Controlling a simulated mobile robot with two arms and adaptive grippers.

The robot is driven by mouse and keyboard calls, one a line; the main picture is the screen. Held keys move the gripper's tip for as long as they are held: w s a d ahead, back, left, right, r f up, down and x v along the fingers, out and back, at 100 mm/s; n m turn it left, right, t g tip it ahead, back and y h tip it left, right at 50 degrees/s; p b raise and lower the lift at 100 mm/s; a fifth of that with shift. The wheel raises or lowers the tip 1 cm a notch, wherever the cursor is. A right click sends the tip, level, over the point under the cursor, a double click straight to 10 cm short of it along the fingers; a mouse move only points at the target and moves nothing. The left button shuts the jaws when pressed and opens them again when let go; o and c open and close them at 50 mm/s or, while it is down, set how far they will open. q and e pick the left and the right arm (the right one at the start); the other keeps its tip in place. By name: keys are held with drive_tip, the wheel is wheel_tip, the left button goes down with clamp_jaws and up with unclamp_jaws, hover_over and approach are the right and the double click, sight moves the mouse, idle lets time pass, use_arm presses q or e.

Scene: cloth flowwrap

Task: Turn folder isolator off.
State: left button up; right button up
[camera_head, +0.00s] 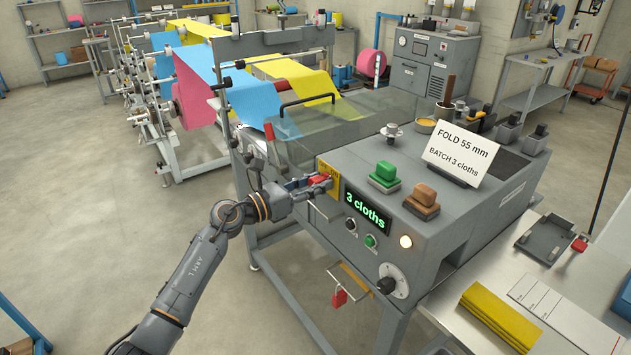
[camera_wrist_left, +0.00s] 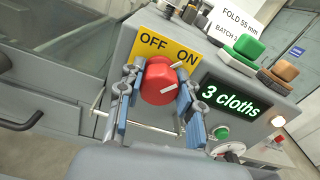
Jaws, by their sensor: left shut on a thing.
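The red isolator knob (camera_wrist_left: 157,80) sits on a yellow plate (camera_wrist_left: 167,46) marked OFF on the left and ON on the right. A white line on the knob points right, towards the ON side. My left gripper (camera_head: 316,183) is at the front left corner of the grey folder (camera_head: 455,215). Its two fingers stand on either side of the knob, shut on it. In the head view the knob (camera_head: 319,180) is partly hidden by the fingers. The green display (camera_head: 366,208) reads "3 cloths". My right gripper is not in view.
Beside the display are a small green button (camera_head: 370,241), a lit lamp (camera_head: 406,241) and a grey dial (camera_head: 392,282). Green (camera_head: 384,175) and brown (camera_head: 425,197) push buttons stand on top. A side table (camera_head: 455,300) is at right.

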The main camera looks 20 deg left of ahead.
use_arm(q)
drive_tip(key=n+p, duration=0.1)
drive_tip(key=n, duration=0.1)
drive_tip(key=n+p, duration=0.1)
drive_tip(key=n, duration=0.1)
drive_tip(key=shift+a+r+p, duration=0.15)
drive_tip(key=shift+r+p, duration=0.05)
drive_tip(key=shift+p, duration=0.15)
drive_tip(key=n+p, duration=0.2)
drive_tip(key=n, duration=0.2)
drive_tip(key=shift+w, duration=0.1)
drive_tip(key=n+p, duration=0.3)
drive_tip(key=n, duration=0.2)
drive_tip(key=shift+f, duration=0.15)
drive_tip(key=shift+f+n+p, duration=0.15)
drive_tip(key=shift+n+p, duration=0.45)
drive_tip(key=shift+n, duration=1)
drive_tip(key=o, duration=1.2)
drive_tip(key=v, duration=1.2)
drive_tip(key=shift+a, duration=0.1)
